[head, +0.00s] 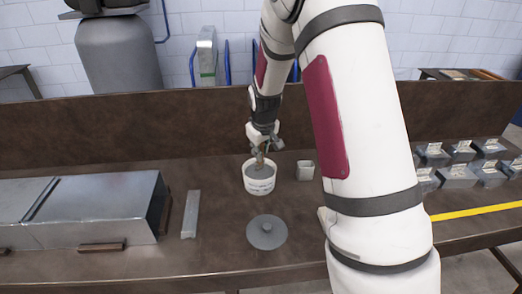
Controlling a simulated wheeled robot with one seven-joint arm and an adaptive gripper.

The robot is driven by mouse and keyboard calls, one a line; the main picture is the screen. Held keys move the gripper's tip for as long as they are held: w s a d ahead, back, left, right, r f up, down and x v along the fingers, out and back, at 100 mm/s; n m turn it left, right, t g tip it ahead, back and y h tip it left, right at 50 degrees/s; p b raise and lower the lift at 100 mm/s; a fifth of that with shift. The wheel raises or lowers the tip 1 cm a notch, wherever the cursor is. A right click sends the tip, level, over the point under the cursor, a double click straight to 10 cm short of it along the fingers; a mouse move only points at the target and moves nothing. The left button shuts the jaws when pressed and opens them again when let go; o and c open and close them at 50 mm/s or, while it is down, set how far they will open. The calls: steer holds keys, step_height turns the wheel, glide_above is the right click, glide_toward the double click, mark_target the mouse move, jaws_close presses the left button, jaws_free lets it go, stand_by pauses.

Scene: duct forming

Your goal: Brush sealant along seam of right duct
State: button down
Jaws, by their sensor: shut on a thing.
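A white tub (259,184) with grey contents stands open on the brown bench, near its middle. My gripper (264,143) is above the tub and shut on a brush (260,159), whose lower end reaches down into the tub's opening. The bristles are hidden in the tub. A metal duct (105,199) lies on the bench at the left, with a dark seam line (42,198) across it. No other duct shows to the right; my arm hides part of the bench there.
A round grey lid (267,232) lies in front of the tub. A flat metal strip (190,214) lies by the duct and a small metal cup (305,170) beside the tub. Several metal boxes (459,175) and a yellow strip (475,211) are at right. A raised back panel (160,128) runs behind.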

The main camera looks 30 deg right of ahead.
steer(key=shift+f, duration=0.6)
stand_by(1.5)
steer(key=shift+r, duration=0.1)
steer(key=shift+r+p, duration=1)
steer(key=shift+r, duration=2.45)
